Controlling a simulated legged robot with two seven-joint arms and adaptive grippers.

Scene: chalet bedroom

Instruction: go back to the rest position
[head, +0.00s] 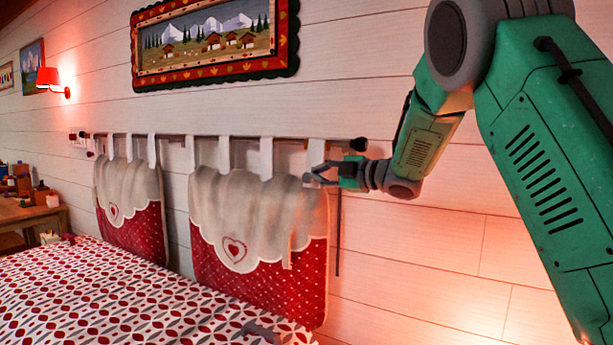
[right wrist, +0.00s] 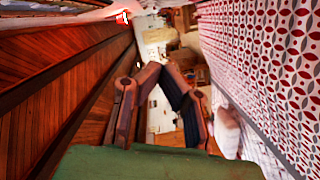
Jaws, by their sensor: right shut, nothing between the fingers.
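My right arm, green and grey, comes in from the right in the head view. Its gripper (head: 318,178) is raised in front of the right hanging headboard cushion (head: 262,225), near its upper right corner. I cannot tell whether it touches the cushion. In the right wrist view the fingers (right wrist: 164,74) come together with nothing held between them.
A bed with a red, grey and white patterned cover (head: 120,295) fills the lower left. A rail (head: 345,144) holds the cushions against the white plank wall. A framed picture (head: 215,40) and red lamp (head: 48,76) hang there. A side table (head: 35,212) stands far left.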

